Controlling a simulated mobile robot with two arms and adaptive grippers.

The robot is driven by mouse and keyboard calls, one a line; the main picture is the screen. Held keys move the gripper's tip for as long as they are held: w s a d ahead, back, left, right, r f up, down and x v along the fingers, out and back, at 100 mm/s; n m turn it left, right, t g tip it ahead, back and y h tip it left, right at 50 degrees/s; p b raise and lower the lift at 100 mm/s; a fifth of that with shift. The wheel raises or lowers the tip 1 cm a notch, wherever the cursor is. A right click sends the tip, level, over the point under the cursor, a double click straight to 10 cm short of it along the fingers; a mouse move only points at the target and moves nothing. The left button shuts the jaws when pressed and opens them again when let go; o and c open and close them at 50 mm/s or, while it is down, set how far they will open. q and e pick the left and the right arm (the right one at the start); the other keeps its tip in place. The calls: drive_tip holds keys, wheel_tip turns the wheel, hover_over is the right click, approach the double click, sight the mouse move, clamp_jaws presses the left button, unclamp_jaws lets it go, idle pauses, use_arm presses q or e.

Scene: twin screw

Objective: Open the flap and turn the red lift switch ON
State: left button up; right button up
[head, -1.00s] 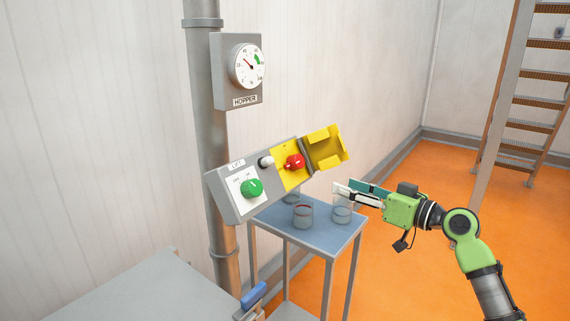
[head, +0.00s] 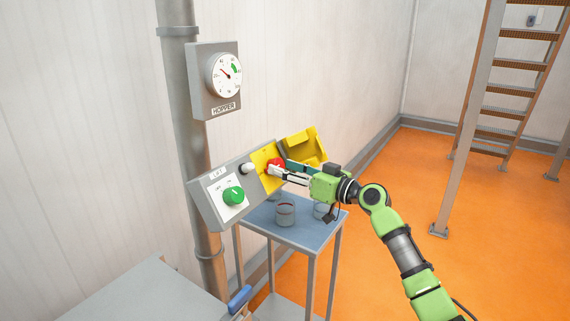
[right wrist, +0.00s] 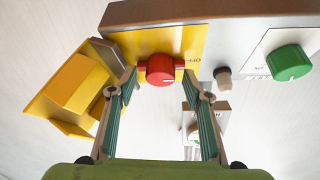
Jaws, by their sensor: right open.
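The red lift switch (head: 277,166) sits on a yellow plate on the grey lift box (head: 211,187). The yellow flap (head: 306,147) stands open to the right of the switch. In the right wrist view the red switch (right wrist: 160,69) lies between the tips of my right gripper (right wrist: 158,83), and the open flap (right wrist: 80,83) is at left. My right gripper (head: 277,169) is open with its fingertips at the switch, one on each side. I cannot tell whether they touch it. The fingers hide part of the switch in the head view. My left gripper is not in view.
A green knob (head: 233,195) and a small white knob (head: 247,168) are on the same box. A hopper gauge (head: 224,75) hangs above on the pipe (head: 181,110). A small blue table (head: 300,235) with glass jars stands below. Orange floor is free at right.

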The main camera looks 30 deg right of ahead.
drive_tip(key=shift+w+a, duration=0.1)
drive_tip(key=shift+w, duration=0.2)
drive_tip(key=c, duration=1.1)
